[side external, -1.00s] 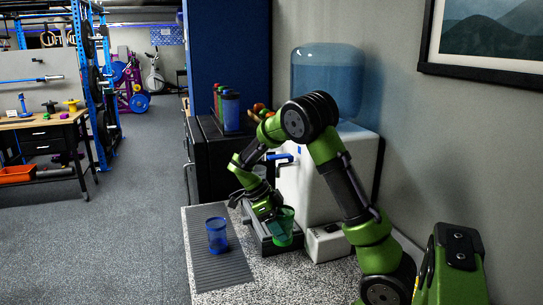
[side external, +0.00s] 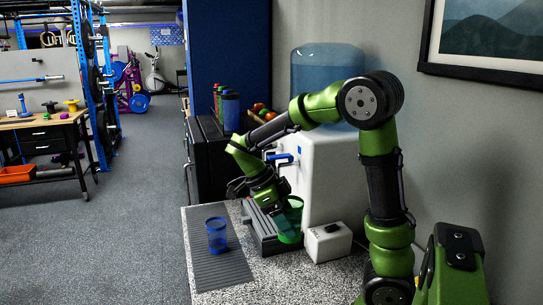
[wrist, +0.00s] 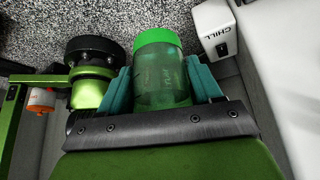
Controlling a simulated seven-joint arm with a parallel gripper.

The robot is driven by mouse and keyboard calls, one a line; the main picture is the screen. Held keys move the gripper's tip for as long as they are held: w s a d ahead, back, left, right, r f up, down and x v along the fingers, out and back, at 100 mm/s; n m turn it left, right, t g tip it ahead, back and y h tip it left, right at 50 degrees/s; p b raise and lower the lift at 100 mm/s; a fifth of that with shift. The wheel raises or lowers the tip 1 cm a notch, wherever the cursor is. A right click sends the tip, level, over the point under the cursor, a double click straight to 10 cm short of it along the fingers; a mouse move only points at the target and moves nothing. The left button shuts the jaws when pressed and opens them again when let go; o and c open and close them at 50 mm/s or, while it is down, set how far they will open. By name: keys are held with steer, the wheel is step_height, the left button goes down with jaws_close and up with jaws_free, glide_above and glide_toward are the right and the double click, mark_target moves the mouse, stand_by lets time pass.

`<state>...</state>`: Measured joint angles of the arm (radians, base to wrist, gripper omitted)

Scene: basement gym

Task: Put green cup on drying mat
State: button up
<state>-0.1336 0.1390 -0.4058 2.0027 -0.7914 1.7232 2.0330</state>
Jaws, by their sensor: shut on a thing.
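The green cup (side external: 290,222) is translucent with a solid green band at one end. My gripper (side external: 278,213) is shut on it, in front of the water dispenser's drip tray. In the wrist view the cup (wrist: 160,75) sits between the two teal fingers of my gripper (wrist: 162,85), its green band pointing away from the palm. In the side view the cup looks slightly tilted; whether it touches the counter or tray is unclear. The drying mat (side external: 228,268) is a grey ribbed strip at the counter's left, with a blue cup (side external: 216,234) standing on it.
The white water dispenser (side external: 325,175) with a blue bottle stands behind my gripper. A small white box marked CHILL (wrist: 214,28) is right of the cup; the box also shows in the side view (side external: 328,242). The mat's front part is bare. Bottles (side external: 230,112) stand on the black cabinet.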

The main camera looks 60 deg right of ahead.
steer(key=w+d+n+t+y, duration=0.1)
steer(key=w+d+n+t, duration=0.25)
steer(key=w+n, duration=0.7)
steer(key=w+d+n+t, duration=0.3)
steer(key=w+n+t, duration=0.1)
steer(key=w+n, duration=0.65)
steer(key=w+d+n+t+y, duration=0.1)
steer(key=w+d+n+t, duration=0.25)
steer(key=w+n, duration=0.7)
steer(key=shift+t, duration=0.3)
steer(key=f, duration=1.4)
steer(key=shift+w+f, duration=0.35)
steer(key=shift+f, duration=0.05)
steer(key=shift+f, duration=0.1)
steer(key=o, duration=1.3)
steer(key=shift+a, duration=0.1)
